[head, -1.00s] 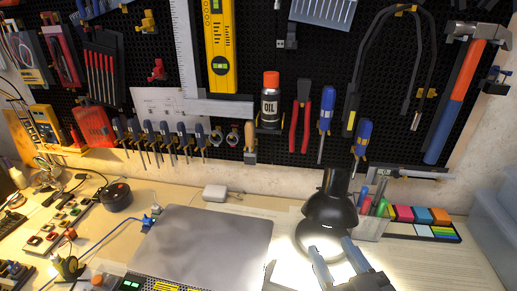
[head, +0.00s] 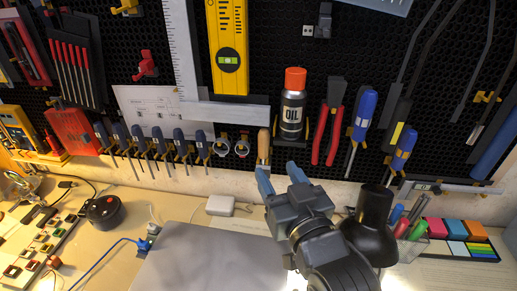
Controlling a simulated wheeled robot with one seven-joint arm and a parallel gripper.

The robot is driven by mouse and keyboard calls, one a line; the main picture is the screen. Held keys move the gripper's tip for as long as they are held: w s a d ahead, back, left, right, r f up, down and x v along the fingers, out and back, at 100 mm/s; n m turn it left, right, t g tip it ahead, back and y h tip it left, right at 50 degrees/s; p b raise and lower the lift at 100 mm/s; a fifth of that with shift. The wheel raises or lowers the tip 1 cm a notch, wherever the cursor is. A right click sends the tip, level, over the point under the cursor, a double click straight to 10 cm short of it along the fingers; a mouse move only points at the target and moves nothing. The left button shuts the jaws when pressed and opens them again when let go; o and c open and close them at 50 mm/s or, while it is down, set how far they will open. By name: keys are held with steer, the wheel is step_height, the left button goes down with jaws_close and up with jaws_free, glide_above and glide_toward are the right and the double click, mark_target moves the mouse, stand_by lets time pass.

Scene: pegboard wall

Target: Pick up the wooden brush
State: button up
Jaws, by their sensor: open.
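The wooden brush (head: 263,147) hangs on the pegboard, just left of the oil can, with its light wooden handle upright. Its lower end is hidden behind my gripper's left finger. My gripper (head: 278,170) is open, with two blue-grey fingers pointing up toward the board. In the picture its left fingertip overlaps the bottom of the brush and its right fingertip is to the right of it. Nothing is between the fingers. I cannot tell whether the finger touches the brush.
The oil can (head: 291,110) with an orange cap hangs close on the right, then red pliers (head: 328,125). Small round tools (head: 232,146) and several screwdrivers hang to the left. A black lamp (head: 371,222) stands below right. A white adapter (head: 221,205) lies on the desk.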

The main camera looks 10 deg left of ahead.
mark_target(265, 151)
steer(key=p+x, duration=0.1)
steer(key=x, duration=0.6)
steer(key=shift+w, duration=0.3)
steer(key=shift+f, duration=0.1)
jaws_close()
